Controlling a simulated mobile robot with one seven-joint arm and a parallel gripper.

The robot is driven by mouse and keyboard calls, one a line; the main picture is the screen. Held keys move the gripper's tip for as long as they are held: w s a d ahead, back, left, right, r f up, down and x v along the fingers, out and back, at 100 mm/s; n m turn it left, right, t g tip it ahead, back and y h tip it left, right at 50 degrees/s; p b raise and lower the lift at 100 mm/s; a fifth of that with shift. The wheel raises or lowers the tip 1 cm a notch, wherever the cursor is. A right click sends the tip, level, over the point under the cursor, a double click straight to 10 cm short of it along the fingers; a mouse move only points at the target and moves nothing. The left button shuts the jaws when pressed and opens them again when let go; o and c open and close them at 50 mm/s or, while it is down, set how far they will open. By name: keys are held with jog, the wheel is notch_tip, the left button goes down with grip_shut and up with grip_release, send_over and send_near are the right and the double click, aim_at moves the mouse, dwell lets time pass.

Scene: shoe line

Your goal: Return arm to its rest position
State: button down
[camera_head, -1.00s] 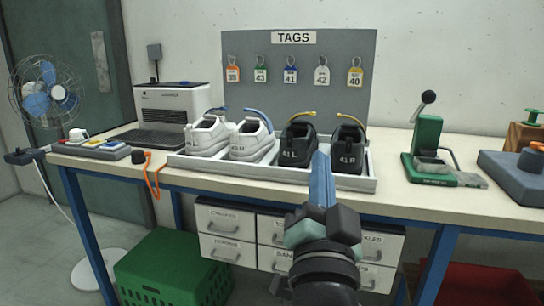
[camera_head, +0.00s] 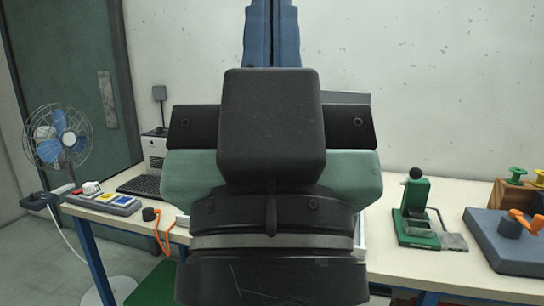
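My gripper (camera_head: 272,30) fills the middle of the head view, close to the camera. Its dark body points upward, and its two blue fingers rise to the top edge of the picture. The fingers lie side by side with only a thin line between them, so it looks shut, and nothing shows between them. The fingertips run out of the frame. The gripper body hides the shoes, most of their white tray and nearly all of the tag board.
The bench (camera_head: 420,268) runs behind my arm. A fan (camera_head: 58,137), a switch panel (camera_head: 105,203) and part of a white machine (camera_head: 153,150) are at left. A green press (camera_head: 417,212) and a grey block base (camera_head: 510,243) stand at right.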

notch_tip(320, 180, up, 15)
jog(key=p, duration=1.2)
